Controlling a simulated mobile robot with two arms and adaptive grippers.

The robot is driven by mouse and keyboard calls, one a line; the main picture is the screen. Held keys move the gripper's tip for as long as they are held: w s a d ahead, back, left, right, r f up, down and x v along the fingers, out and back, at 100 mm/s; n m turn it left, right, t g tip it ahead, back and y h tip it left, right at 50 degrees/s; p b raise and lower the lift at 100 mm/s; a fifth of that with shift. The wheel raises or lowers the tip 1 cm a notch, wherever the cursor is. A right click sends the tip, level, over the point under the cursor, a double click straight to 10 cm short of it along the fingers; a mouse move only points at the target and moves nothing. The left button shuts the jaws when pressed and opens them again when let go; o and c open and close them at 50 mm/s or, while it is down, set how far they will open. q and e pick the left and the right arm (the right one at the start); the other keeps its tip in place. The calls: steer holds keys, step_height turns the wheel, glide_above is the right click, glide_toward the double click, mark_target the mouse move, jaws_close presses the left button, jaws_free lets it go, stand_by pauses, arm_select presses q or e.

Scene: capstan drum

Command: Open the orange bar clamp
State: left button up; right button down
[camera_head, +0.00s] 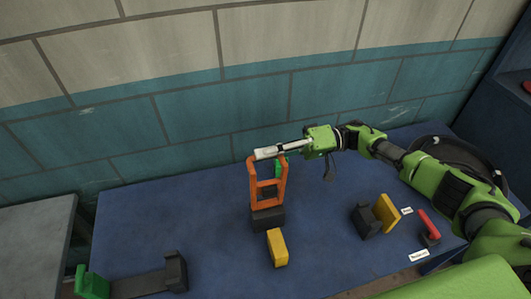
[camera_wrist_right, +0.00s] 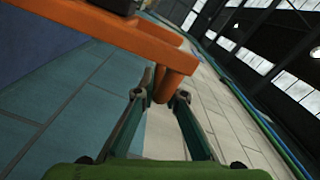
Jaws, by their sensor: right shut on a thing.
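The orange bar clamp (camera_head: 284,183) is an upright orange frame on a dark block (camera_head: 267,219) near the middle of the blue table, in the head view. My right gripper (camera_head: 262,153) reaches in from the right at the top of the frame. It is shut on the orange bar at the top. In the right wrist view the orange bar (camera_wrist_right: 125,35) crosses the upper left, and its end lies between the fingertips (camera_wrist_right: 164,96). The fingers hide part of the bar's top in the head view. My left gripper is not in view.
A yellow block (camera_head: 277,248) stands in front of the clamp. A dark and yellow piece (camera_head: 385,213) and a red-handled piece (camera_head: 429,226) stand to the right. A green and dark clamp (camera_head: 140,283) lies front left. A brick wall (camera_head: 220,115) rises behind.

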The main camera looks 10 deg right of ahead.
steer(key=shift+s+f, duration=0.1)
steer(key=shift+f, duration=0.2)
steer(key=c, duration=2.1)
jaws_free()
steer(key=shift+d, duration=0.1)
steer(key=shift+d+r, duration=0.1)
steer(key=shift+d, duration=0.2)
steer(key=d, duration=1.1)
steer(key=shift+w+d, duration=0.1)
steer(key=shift+w, duration=0.3)
steer(key=shift+d, duration=0.15)
